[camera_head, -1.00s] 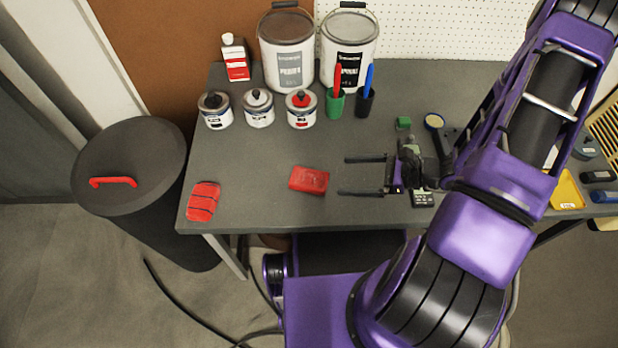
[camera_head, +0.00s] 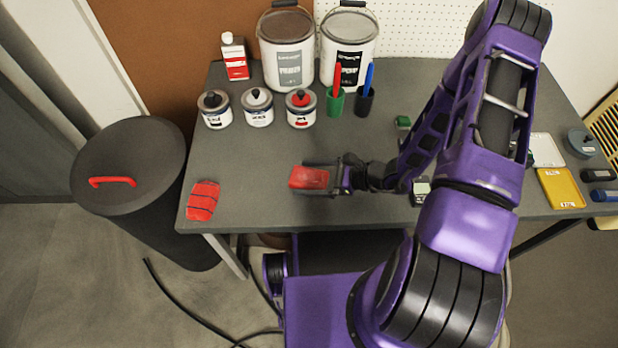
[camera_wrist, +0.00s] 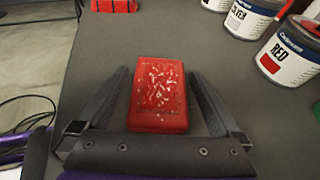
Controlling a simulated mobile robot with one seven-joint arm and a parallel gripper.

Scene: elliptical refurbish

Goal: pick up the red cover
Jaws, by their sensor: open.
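The red cover could be either of two red pieces, and I cannot tell which for sure. One is a plain red block with pale worn marks (camera_head: 309,178) on the table, also in the wrist view (camera_wrist: 158,95). The other is a red piece with dark stripes (camera_head: 202,201) near the table's left front corner; its edge shows at the top of the wrist view (camera_wrist: 114,5). My gripper (camera_head: 318,180) is open around the worn block. In the wrist view its fingers (camera_wrist: 158,100) lie on either side of the block, with a gap at each side.
Small paint cans (camera_head: 258,109), large buckets (camera_head: 287,60) and pen cups (camera_head: 335,103) stand along the back. A yellow tray (camera_head: 561,188) lies at right. A dark lidded bin (camera_head: 130,155) stands left of the table. The table between the two red pieces is clear.

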